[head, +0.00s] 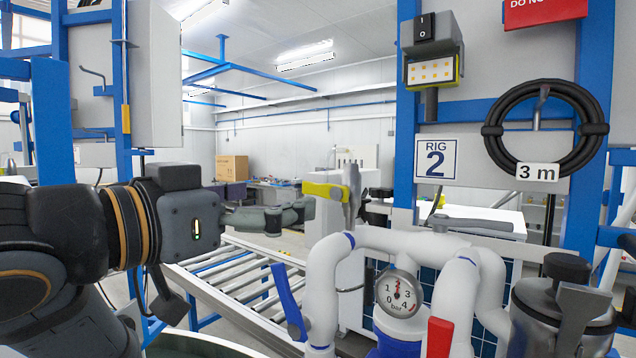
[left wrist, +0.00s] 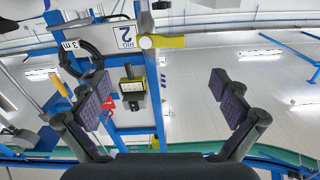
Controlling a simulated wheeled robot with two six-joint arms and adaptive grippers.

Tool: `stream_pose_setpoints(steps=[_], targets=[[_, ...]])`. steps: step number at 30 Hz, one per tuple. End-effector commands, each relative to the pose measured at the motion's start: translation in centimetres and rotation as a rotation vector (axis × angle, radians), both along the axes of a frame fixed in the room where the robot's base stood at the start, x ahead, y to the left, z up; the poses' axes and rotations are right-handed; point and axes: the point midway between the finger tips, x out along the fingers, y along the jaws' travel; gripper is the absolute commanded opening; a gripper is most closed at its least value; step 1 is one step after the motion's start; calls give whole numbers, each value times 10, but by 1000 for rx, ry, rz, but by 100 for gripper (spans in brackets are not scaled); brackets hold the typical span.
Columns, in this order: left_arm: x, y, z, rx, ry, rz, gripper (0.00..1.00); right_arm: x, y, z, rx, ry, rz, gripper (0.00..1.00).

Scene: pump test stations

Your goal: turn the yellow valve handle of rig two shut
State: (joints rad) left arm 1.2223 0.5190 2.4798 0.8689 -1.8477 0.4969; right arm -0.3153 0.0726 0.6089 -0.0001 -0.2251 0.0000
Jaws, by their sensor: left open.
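The yellow valve handle (head: 322,190) of rig two points left from a grey upright part (head: 351,192) above the white pipework. My left gripper (head: 303,208) is just left of the handle's free end, with its fingers reaching toward it. In the left wrist view the gripper (left wrist: 161,84) is open with nothing between its pads. The yellow handle (left wrist: 168,41) shows there beyond the fingertips, between their lines, apart from both pads. The rig 2 sign (head: 436,159) hangs right of the handle. My right gripper is not in view.
White pipes (head: 325,270) with a pressure gauge (head: 399,294) stand below the handle. A blue lever (head: 288,300), a red handle (head: 438,338) and a grey lever (head: 472,225) are nearby. A roller conveyor (head: 235,280) lies below my gripper. A coiled black hose (head: 497,128) hangs at right.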

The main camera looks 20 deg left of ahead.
Motion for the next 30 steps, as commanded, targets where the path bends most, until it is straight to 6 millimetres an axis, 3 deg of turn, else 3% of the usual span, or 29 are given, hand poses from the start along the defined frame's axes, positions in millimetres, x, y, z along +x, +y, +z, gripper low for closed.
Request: stream_pose_setpoints(steps=[1, 7, 11, 16, 22, 29, 30], targets=[[8, -5, 6, -5, 9, -8, 99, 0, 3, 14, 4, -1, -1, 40], [37, -15, 5, -8, 9, -8, 99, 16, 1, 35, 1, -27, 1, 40], [55, -22, 3, -8, 7, -8, 99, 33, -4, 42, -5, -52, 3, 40], [75, -28, 2, -7, 5, -4, 99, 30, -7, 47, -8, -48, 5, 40], [84, -30, 1, -2, 2, 0, 99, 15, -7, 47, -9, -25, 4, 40], [85, -30, 1, -2, 2, 1, 99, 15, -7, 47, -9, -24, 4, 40], [85, -30, 1, -2, 2, 1, 94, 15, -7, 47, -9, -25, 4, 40]])
